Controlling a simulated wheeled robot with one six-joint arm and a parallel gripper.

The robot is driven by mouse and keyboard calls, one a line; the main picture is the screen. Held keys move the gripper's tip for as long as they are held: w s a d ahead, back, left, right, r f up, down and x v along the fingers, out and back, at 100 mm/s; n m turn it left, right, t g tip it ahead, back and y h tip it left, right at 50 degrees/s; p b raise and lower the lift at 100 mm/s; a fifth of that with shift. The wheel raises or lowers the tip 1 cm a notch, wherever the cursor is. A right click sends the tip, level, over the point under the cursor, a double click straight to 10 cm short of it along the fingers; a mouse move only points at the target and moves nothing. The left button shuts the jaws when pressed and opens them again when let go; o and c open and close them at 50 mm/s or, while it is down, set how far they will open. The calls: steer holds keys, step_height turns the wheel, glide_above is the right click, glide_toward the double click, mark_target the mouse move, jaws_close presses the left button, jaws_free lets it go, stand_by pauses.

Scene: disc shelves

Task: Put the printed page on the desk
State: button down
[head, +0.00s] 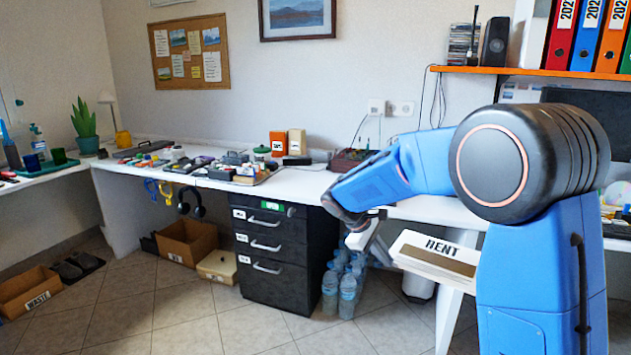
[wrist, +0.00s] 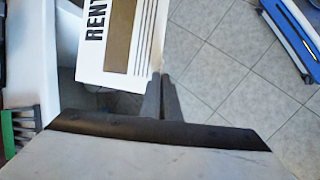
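The printed page (head: 437,254) is white with the word RENT and a brown block. It also shows in the wrist view (wrist: 122,40), where it covers part of the white desk edge. My gripper (wrist: 159,78) has its two dark fingers close together at the page's edge, pinching it; in the head view the fingertips are hard to make out. The page is held tilted in the air, in front of the desk's edge. The white desk (head: 432,209) lies behind my arm, partly hidden by it and by the page.
A dark monitor (head: 588,113) stands on the right, under an orange shelf (head: 535,72) with binders. A black drawer unit (head: 268,256) and several water bottles (head: 347,287) are under the counter. The counter (head: 300,186) is cluttered at its middle. The tiled floor in front is clear.

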steer(key=d+f+m+g, duration=0.2)
steer(key=d+f+m, duration=0.2)
steer(key=f, duration=1.5)
steer(key=w+d+f+m+g, duration=0.1)
steer(key=d+f+m+g, duration=0.2)
steer(key=f, duration=1.7)
steer(key=shift+d+f+m+y, duration=0.15)
steer(key=shift+d+m+y, duration=0.15)
steer(key=shift+d+m, duration=0.45)
